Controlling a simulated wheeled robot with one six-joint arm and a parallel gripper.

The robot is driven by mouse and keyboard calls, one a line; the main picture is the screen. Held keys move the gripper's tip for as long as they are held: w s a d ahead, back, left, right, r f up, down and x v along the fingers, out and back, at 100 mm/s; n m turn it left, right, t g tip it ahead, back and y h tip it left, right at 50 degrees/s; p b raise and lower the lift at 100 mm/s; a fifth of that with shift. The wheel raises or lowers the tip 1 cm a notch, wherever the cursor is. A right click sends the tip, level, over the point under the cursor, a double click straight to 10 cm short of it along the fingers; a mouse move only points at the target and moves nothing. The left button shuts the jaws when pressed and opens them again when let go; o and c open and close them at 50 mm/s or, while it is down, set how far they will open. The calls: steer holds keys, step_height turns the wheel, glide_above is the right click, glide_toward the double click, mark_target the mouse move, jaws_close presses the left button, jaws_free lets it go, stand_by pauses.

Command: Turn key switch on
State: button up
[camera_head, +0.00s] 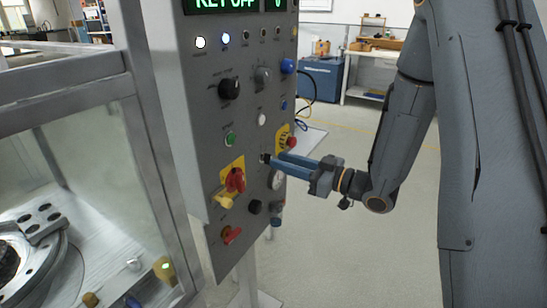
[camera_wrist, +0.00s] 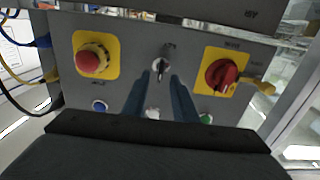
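The key switch (camera_wrist: 160,66) is a small round silver lock with a dark key or slot on the grey control panel (camera_wrist: 135,47). In the head view the key switch (camera_head: 265,158) is a small dark spot near the panel's right side, at the tips of my gripper (camera_head: 276,159). In the wrist view my gripper (camera_wrist: 159,80) has two blue-grey fingers with a gap between them, and the key switch shows between and just beyond their tips. I cannot tell whether they touch it. The green display (camera_head: 232,4) reads "KEY OFF", partly cut off at the top.
A red emergency button (camera_wrist: 91,61) on yellow and a red rotary handle (camera_wrist: 222,75) on yellow flank the key switch. A metal-framed glass enclosure (camera_head: 90,180) stands left. The floor right of the panel is open.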

mark_target(266, 158)
steer(key=x, duration=0.3)
steer(key=shift+w+a+p, duration=0.15)
steer(key=shift+a+p, duration=0.1)
steer(key=shift+p, duration=0.05)
jaws_close()
